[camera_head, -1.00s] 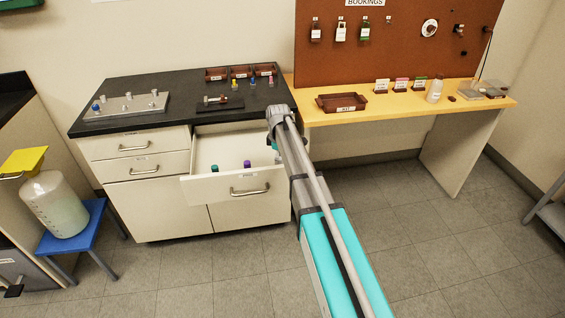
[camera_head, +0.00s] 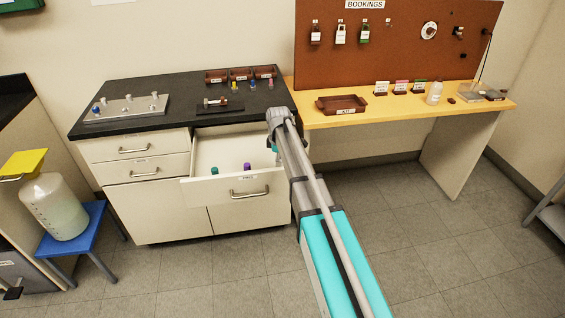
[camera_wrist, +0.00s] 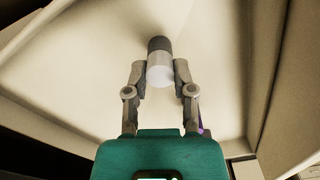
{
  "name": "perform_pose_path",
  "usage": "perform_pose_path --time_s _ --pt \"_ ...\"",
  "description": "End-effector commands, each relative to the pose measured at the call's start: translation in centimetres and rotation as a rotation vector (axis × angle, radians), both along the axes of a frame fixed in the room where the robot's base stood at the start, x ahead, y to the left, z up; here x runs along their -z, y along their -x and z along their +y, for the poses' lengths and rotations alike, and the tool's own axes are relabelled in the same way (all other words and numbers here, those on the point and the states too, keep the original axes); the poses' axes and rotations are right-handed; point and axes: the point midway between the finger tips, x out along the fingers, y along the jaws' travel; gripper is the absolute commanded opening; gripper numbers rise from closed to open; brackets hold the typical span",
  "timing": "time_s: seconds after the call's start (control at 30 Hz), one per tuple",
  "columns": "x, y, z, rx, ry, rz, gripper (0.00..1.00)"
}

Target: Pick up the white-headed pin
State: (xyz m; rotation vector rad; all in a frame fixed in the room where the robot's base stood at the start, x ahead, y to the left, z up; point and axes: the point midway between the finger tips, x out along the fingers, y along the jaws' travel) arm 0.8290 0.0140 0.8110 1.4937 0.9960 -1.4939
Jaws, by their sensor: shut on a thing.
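The white-headed pin (camera_wrist: 160,70) is in the wrist view, its white part between my fingers and its dark grey part pointing away. My gripper (camera_wrist: 160,76) is shut on the white part, with a fingertip on each side. Pale inner surfaces of the open drawer (camera_head: 228,189) fill the background. In the head view my arm reaches to the drawer's right side and hides the pin and my fingers. I cannot tell whether the pin touches the drawer floor.
A green-topped pin (camera_head: 214,171) and a purple-topped pin (camera_head: 247,167) stand in the drawer. The dark countertop (camera_head: 180,82) above holds a metal plate (camera_head: 128,107), a small dark stand (camera_head: 219,105) and brown trays (camera_head: 240,75). A yellow bench (camera_head: 390,108) is on the right.

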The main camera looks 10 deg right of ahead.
Motion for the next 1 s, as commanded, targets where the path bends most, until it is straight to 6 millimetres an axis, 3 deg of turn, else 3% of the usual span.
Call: perform_pose_path --time_s 0.37,0.67,1.0 --pt "-1.1 0.0 0.0 0.000 0.000 0.000 0.00" --pt "-3.8 0.1 0.1 -0.001 0.000 0.000 0.00" --pt "-7.8 3.7 0.6 -0.001 0.000 0.000 0.00"
